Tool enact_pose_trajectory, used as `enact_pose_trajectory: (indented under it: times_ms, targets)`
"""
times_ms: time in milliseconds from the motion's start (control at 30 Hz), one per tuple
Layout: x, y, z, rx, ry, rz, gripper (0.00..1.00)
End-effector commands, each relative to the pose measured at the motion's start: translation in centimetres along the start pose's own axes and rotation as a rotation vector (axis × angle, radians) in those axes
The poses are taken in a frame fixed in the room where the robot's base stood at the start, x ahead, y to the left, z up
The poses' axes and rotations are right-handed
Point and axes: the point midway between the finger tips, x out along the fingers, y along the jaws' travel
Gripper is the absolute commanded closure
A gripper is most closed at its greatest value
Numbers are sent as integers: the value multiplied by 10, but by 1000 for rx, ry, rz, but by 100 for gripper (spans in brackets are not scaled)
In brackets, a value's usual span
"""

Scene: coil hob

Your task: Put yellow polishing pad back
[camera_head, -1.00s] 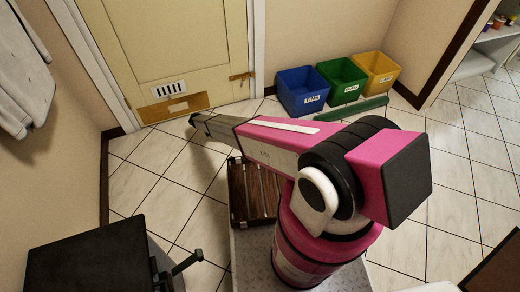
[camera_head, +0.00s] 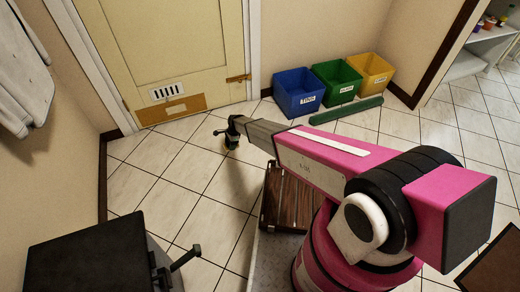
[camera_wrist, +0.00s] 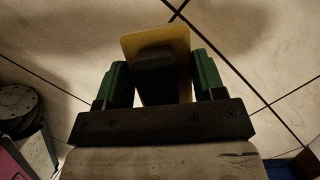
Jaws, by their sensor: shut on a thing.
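The yellow polishing pad (camera_wrist: 155,38) shows in the wrist view as a yellow slab with a dark block on its near face. My gripper (camera_wrist: 162,74) has its two green fingers on either side of the block and is shut on the pad. The pad's far side is hidden.
Blue (camera_head: 298,93), green (camera_head: 338,80) and yellow (camera_head: 371,74) labelled bins stand by the back wall, with a green bar (camera_head: 346,110) on the floor before them. A slatted wooden crate (camera_head: 290,200) lies below my arm. Tiled floor left of it is clear.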

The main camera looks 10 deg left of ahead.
Motion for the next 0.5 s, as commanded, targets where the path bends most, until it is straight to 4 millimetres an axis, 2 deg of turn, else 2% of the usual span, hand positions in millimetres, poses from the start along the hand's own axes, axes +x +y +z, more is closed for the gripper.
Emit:
enact_pose_trajectory:
  times_ms: [67,167,267,500]
  targets:
    - [-2,0,9,25,5,-22,64]
    - [0,-4,6,41,9,-34,64]
    - [5,-10,-10,45,10,-36,64]
    - [20,-26,-63,44,10,-34,64]
